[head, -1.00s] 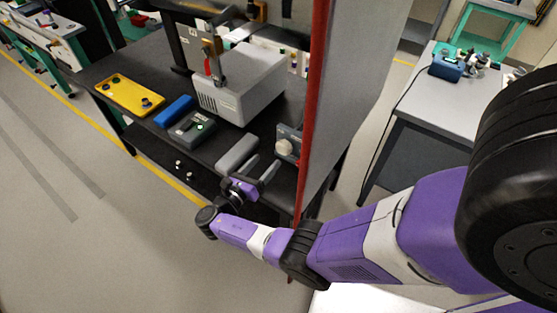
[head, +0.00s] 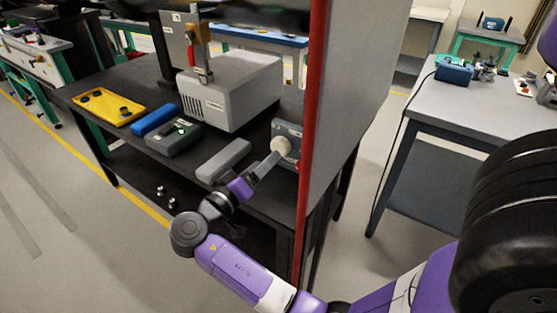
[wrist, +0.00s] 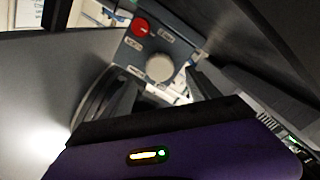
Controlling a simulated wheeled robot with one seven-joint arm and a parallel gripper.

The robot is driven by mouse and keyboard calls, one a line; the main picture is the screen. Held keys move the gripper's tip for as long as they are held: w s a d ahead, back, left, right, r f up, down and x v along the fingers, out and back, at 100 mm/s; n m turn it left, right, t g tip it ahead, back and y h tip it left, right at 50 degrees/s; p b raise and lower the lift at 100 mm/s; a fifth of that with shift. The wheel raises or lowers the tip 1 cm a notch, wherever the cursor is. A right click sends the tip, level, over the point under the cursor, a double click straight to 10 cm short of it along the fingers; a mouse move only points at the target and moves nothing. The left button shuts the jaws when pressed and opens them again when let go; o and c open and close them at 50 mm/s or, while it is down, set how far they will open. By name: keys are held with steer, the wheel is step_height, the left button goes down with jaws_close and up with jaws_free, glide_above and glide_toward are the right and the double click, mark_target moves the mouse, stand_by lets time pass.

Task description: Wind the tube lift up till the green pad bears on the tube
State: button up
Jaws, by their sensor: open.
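A grey control box (head: 292,130) stands on the dark bench, beside the red-edged panel. Its round cream knob (head: 281,146) faces my gripper (head: 268,163). In the wrist view the knob (wrist: 159,68) lies ahead, between the directions of the two fingers, with a red button (wrist: 140,27) and small labels near it. My gripper (wrist: 163,84) is open and empty, close to the knob; I cannot tell whether a finger touches it. A pale grey instrument (head: 240,92) stands behind on the bench. I cannot make out the green pad or the tube.
A grey block (head: 223,160) lies just left of my gripper. A dark green-grey box (head: 174,137), a blue case (head: 155,119) and a yellow tray (head: 108,107) lie farther left. The red-edged panel (head: 314,130) rises close on the right. Floor in front is open.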

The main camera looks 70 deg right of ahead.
mark_target(278, 149)
steer(key=shift+x, duration=3.85)
steer(key=c, duration=1.3)
steer(key=n+p, duration=0.2)
steer(key=p, duration=0.1)
steer(key=shift+r, duration=0.35)
steer(key=shift+c, duration=0.2)
steer(key=shift+n+p, duration=0.7)
steer(key=shift+n, duration=0.1)
steer(key=shift+f+n, duration=0.3)
steer(key=shift+n, duration=0.1)
